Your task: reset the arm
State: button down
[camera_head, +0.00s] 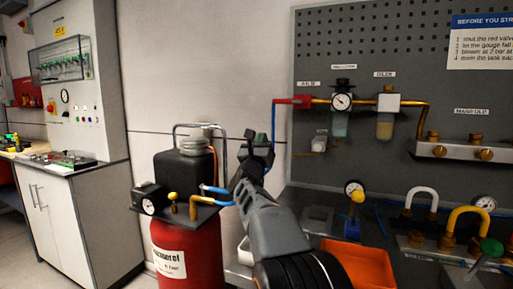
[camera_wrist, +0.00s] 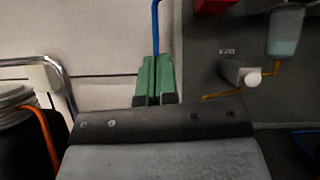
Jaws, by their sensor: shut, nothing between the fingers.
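My gripper (camera_head: 262,140) is raised in front of the pale wall, between the red tank (camera_head: 187,255) and the grey pegboard (camera_head: 380,70). My arm reaches up to it from the bottom of the head view. In the wrist view the two green fingers of my gripper (camera_wrist: 154,66) lie side by side, shut, with nothing seen between them. A blue hose (camera_wrist: 155,25) shows just beyond the fingertips. In the head view this hose (camera_head: 274,118) hangs close beside the gripper; I cannot tell whether they touch.
An orange tray (camera_head: 365,266) sits on the bench to the right of my arm. Regulator gauge (camera_head: 342,102), oiler (camera_head: 386,118) and manifold (camera_head: 460,151) are on the pegboard. The tank's metal handle (camera_wrist: 62,80) is left of the gripper. A white cabinet (camera_head: 60,215) stands far left.

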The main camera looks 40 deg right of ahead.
jog(key=s+a+f+n+y+p, duration=0.1)
jog(key=a+f+n+y+p, duration=0.2)
jog(key=a+n+y+p, duration=1.8)
jog(key=s+a+f+n+g+p, duration=0.1)
jog(key=s+a+f+n+g, duration=0.1)
jog(key=s+n, duration=0.5)
jog(key=s+a+f+n+g+p, duration=0.1)
jog(key=s+f+n+g, duration=0.3)
jog(key=s+n, duration=0.4)
jog(key=s+a+f+n+g+h+p, duration=0.1)
jog(key=s+a+f+n+g, duration=0.2)
jog(key=s+n, duration=0.4)
jog(key=a+n+g, duration=0.1)
jog(key=n+g, duration=0.1)
jog(key=shift+s+f+n, duration=0.25)
jog(key=shift+f+n, duration=0.05)
jog(key=shift+f, duration=0.05)
jog(key=shift+d, duration=0.1)
